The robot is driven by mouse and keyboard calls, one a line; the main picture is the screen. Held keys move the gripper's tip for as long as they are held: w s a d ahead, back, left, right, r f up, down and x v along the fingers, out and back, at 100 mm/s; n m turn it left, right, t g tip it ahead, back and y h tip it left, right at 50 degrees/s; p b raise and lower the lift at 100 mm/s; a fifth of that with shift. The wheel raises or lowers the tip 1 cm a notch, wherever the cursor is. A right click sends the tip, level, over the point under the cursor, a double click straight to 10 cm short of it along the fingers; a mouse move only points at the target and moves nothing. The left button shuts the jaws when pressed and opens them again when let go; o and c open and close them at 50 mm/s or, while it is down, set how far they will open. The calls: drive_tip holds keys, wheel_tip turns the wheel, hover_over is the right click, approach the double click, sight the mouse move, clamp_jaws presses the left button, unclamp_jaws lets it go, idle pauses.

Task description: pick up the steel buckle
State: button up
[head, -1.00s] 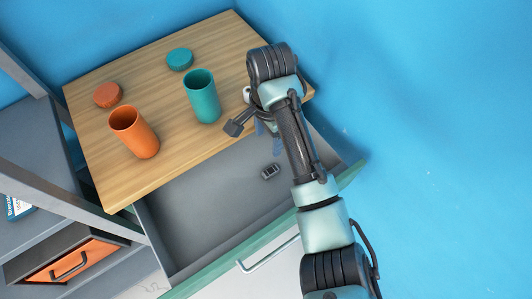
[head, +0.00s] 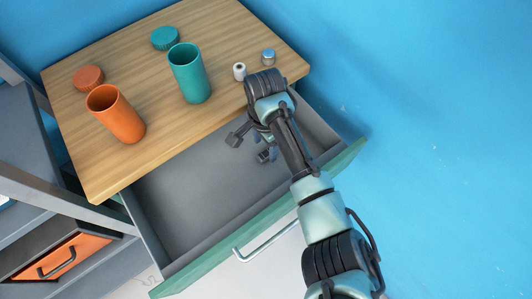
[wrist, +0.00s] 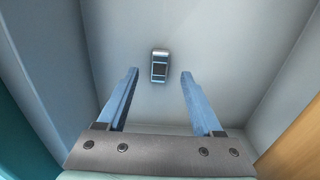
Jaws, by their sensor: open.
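The steel buckle (wrist: 160,66) is a small dark piece with a bright metal end. It lies on the drawer floor in the wrist view, centred ahead of the gap between my fingers. My gripper (wrist: 160,75) is open and empty, its two blue fingers on either side of the buckle's line. In the head view my gripper (head: 250,149) reaches down into the open grey drawer (head: 170,215). There I cannot clearly make out the buckle, which seems hidden by my gripper. I cannot tell the exact height above the floor.
The drawer's green front (head: 213,260) and walls surround my gripper. The wooden top (head: 110,155) overhangs the back. On it stand an orange cup (head: 116,115), a teal cup (head: 189,73), two lids, a white roll (head: 239,72) and a small blue-topped item (head: 268,57).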

sight(266, 154)
wheel_tip(266, 154, down, 4)
drive_tip(key=shift+d+r+b, duration=0.1)
drive_tip(key=shift+r+b, duration=0.15)
drive_tip(key=shift+b, duration=0.05)
clamp_jaws()
